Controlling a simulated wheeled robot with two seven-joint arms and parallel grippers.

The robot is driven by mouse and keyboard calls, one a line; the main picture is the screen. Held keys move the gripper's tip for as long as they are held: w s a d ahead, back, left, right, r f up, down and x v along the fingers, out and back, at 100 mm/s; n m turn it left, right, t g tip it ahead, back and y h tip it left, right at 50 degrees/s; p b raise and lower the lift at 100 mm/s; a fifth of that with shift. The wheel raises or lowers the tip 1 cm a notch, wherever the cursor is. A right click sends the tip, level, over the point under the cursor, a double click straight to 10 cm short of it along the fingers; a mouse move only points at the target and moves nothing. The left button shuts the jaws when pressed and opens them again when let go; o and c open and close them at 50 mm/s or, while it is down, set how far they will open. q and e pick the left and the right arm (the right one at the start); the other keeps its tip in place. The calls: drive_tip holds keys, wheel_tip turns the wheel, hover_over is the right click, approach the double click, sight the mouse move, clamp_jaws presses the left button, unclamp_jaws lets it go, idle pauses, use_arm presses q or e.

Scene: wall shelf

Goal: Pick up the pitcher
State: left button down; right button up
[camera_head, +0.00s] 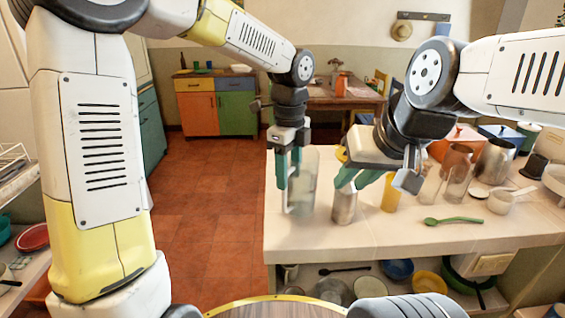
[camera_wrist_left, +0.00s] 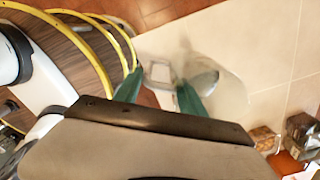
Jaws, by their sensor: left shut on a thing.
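The pitcher (camera_head: 303,190) is clear, see-through glass and is near the left end of the pale counter. It looks upright; I cannot tell whether its base touches the counter. My left gripper (camera_head: 288,182) points down and is shut on the pitcher's handle side. In the left wrist view, the green fingertips (camera_wrist_left: 158,88) sit either side of the pale handle, with the faint pitcher body (camera_wrist_left: 222,82) just right of them. My right gripper (camera_head: 358,182) hangs above a steel cup (camera_head: 344,207); its finger gap is unclear.
The counter (camera_head: 400,238) also bears a yellow cup (camera_head: 389,194), drinking glasses (camera_head: 457,184), a green spoon (camera_head: 453,221), a white ladle (camera_head: 503,202) and steel and copper vessels (camera_head: 496,160). Bowls (camera_head: 397,269) sit on the shelf below. Open red floor (camera_head: 200,210) lies to the left.

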use_arm(q)
drive_tip(key=s+d+r, duration=0.1)
drive_tip(key=s+d, duration=0.2)
drive_tip(key=s, duration=0.6)
drive_tip(key=shift+s, duration=0.35)
idle(0.3)
drive_tip(key=c, duration=1.3)
unclamp_jaws()
clamp_jaws()
